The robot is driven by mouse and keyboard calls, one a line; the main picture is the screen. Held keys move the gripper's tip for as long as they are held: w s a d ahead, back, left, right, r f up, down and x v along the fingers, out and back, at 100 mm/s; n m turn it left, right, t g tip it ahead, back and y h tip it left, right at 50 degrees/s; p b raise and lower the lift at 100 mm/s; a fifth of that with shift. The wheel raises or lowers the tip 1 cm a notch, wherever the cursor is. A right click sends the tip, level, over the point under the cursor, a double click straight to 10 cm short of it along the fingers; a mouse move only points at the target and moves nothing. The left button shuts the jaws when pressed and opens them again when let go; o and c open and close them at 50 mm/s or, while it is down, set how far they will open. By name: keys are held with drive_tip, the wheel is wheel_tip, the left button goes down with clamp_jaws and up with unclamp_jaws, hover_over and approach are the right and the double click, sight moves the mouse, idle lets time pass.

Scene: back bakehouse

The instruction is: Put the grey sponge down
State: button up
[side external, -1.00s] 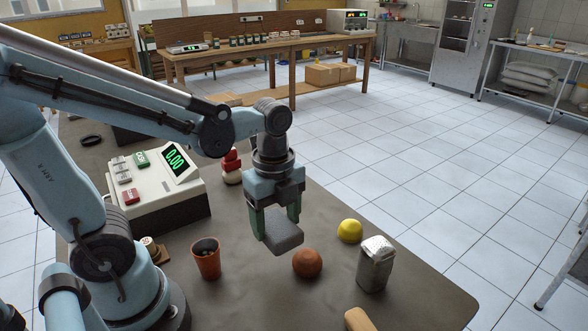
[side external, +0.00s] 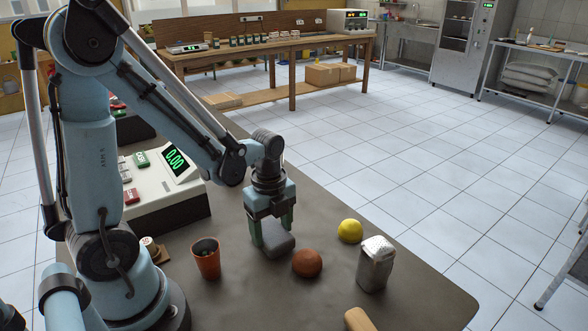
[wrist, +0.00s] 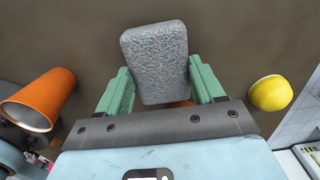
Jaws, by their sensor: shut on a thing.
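The grey sponge (side external: 279,243) is between the green fingers of my gripper (side external: 272,233), which is shut on it. In the side view it is low, at or just above the dark table top (side external: 225,300); I cannot tell whether it touches. In the wrist view the sponge (wrist: 157,58) sticks out past the fingertips of my gripper (wrist: 162,88), with bare table around it.
A reddish-brown ball (side external: 307,263) is just right of the sponge. An orange cup (side external: 206,259) stands to its left. A yellow ball (side external: 350,231) and a metal-topped shaker (side external: 375,264) are further right.

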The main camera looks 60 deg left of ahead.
drive_tip(key=shift+f, duration=0.15)
drive_tip(key=o, duration=1)
wheel_tip(320, 180, up, 12)
drive_tip(key=n+t, duration=0.7)
drive_tip(key=n, duration=1.1)
hover_over(280, 241)
drive_tip(key=d, duration=0.2)
drive_tip(key=shift+w+a, duration=0.1)
drive_tip(key=shift+a, duration=0.15)
